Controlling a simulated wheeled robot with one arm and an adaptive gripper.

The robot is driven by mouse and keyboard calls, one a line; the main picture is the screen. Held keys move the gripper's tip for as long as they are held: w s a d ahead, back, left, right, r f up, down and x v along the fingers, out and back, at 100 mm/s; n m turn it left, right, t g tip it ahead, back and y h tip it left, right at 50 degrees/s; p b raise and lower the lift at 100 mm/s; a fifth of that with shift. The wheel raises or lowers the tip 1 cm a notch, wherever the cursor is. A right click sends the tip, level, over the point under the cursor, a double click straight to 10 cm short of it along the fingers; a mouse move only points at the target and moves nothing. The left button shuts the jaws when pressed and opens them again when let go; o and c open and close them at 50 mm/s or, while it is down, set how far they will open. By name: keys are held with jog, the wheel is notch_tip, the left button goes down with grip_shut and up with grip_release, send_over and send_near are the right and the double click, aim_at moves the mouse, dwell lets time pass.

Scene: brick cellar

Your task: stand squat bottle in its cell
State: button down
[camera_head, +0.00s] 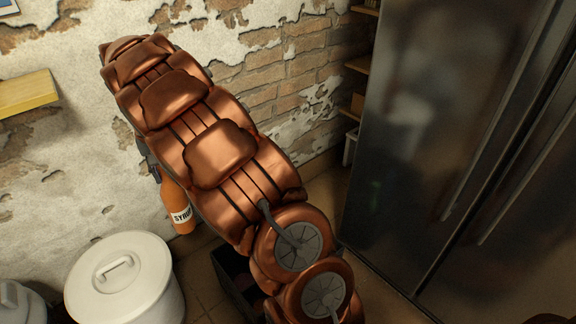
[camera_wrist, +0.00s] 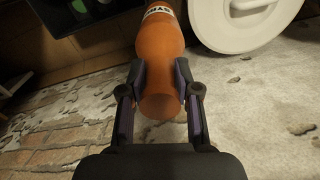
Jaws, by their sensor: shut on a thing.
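An orange bottle with a white label reading "SYRUP" (camera_head: 178,204) hangs at the left of my arm in the head view, above the floor. It also shows in the wrist view (camera_wrist: 160,45), where its label is near the top edge. My gripper (camera_wrist: 159,80) is shut on the bottle, with one finger on each side. In the head view my arm hides most of the gripper. A dark crate (camera_head: 228,277) stands on the floor below, mostly hidden by my arm. Its cells cannot be made out in the head view.
A white lidded bin (camera_head: 122,280) stands left of the crate, and it also shows in the wrist view (camera_wrist: 240,22). A large dark fridge (camera_head: 420,150) fills the right side. A peeling brick wall (camera_head: 265,80) is behind my arm. A wooden shelf (camera_head: 27,92) juts out at the left.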

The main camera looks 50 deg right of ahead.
jog(key=s+d+f+m+p, duration=0.1)
jog(key=s+d+f+m, duration=0.35)
jog(key=d+m, duration=0.6)
jog(key=s+d+f+m+p, duration=0.1)
jog(key=s+d+f+m, duration=0.35)
jog(key=d+m, duration=0.6)
jog(key=s+d+f+m, duration=0.4)
jog(key=d+f+m, duration=0.25)
jog(key=d, duration=0.75)
notch_tip(320, 180, down, 15)
jog(key=b, duration=0.5)
jog(key=shift+w+f, duration=0.15)
jog(key=shift+w, duration=0.1)
notch_tip(320, 180, down, 7)
jog(key=b, duration=0.2)
jog(key=shift+b, duration=0.35)
jog(key=shift+w+f, duration=0.1)
jog(key=shift+f, duration=0.4)
jog(key=c, duration=0.7)
grip_release()
jog(key=shift+c, duration=0.2)
